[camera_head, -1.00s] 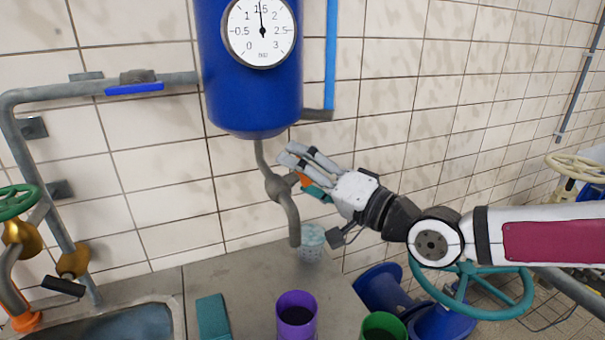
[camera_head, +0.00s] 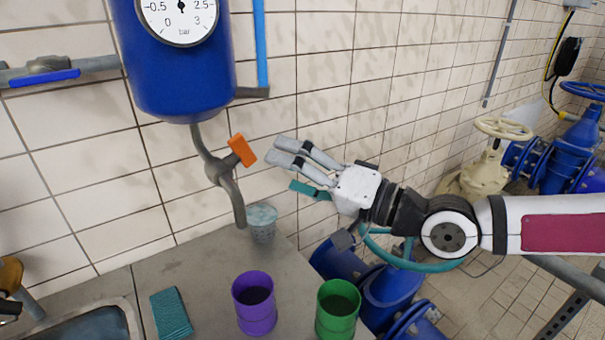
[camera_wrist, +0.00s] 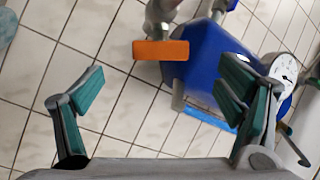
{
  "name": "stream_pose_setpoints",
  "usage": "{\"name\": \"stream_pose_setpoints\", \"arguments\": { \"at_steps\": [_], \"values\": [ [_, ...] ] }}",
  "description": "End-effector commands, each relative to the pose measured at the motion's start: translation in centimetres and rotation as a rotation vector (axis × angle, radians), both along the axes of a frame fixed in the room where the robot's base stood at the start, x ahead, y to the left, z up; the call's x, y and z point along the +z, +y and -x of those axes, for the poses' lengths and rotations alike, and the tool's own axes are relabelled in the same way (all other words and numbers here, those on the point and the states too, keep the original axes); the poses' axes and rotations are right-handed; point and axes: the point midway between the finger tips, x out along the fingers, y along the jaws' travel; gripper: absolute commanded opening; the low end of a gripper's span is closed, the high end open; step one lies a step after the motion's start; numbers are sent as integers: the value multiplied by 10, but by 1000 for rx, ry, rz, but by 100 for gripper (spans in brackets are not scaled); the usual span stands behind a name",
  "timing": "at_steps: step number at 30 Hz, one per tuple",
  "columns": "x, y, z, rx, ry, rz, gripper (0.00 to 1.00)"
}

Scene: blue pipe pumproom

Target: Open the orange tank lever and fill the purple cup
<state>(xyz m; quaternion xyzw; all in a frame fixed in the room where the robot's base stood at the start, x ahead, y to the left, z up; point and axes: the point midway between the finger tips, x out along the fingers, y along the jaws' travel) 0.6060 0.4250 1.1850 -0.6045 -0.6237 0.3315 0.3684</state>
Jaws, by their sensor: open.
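The orange lever (camera_head: 242,150) sits on the valve of the grey pipe (camera_head: 217,170) under the blue tank (camera_head: 178,75). It also shows in the wrist view (camera_wrist: 160,50), ahead of and between my fingers. My gripper (camera_head: 290,167) is open and empty, just right of the lever and apart from it. The purple cup (camera_head: 256,313) stands on the counter, below and slightly right of the pipe's outlet, not directly under it. Its inside looks dark, and I cannot tell its contents.
A green cup (camera_head: 338,318) stands right of the purple cup. A speckled pale cup (camera_head: 262,228) is by the wall near the outlet. A teal sponge or cloth (camera_head: 171,313) lies beside the sink (camera_head: 95,325). Blue pipework (camera_head: 390,292) lies beyond the counter's right edge.

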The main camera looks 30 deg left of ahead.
Motion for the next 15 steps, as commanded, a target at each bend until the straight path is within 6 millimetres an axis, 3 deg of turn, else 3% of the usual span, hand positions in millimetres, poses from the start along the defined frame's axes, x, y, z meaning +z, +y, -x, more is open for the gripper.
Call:
{"name": "stream_pose_setpoints", "arguments": {
  "at_steps": [6, 15],
  "values": [
    [-1, -19, 0, 1, 1, -1, 87],
    [-1, -22, 0, 1, 0, 1, 87]
  ]
}}
